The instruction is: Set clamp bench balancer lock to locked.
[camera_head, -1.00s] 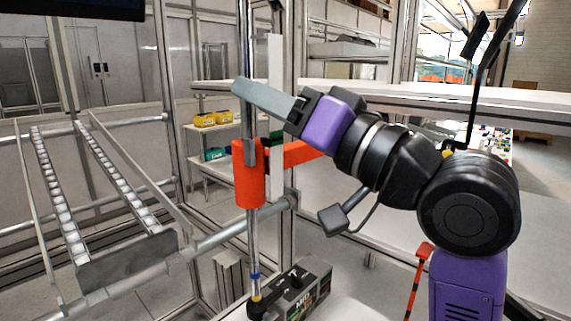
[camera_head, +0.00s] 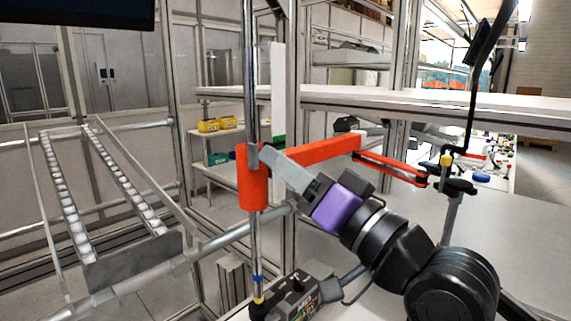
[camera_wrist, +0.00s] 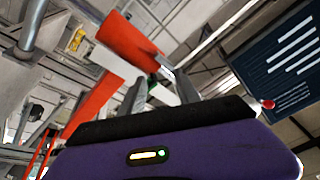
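The balancer shows as an orange sleeve (camera_head: 254,188) around an upright chrome pole, with an orange arm (camera_head: 325,149) reaching right.
A jointed orange linkage (camera_head: 392,168) continues from the arm to a tool holder on the right. A dark box-shaped device (camera_head: 300,298) stands by the pole's foot. A roller rack (camera_head: 100,205) is at left. The white bench (camera_head: 385,225) is largely bare.

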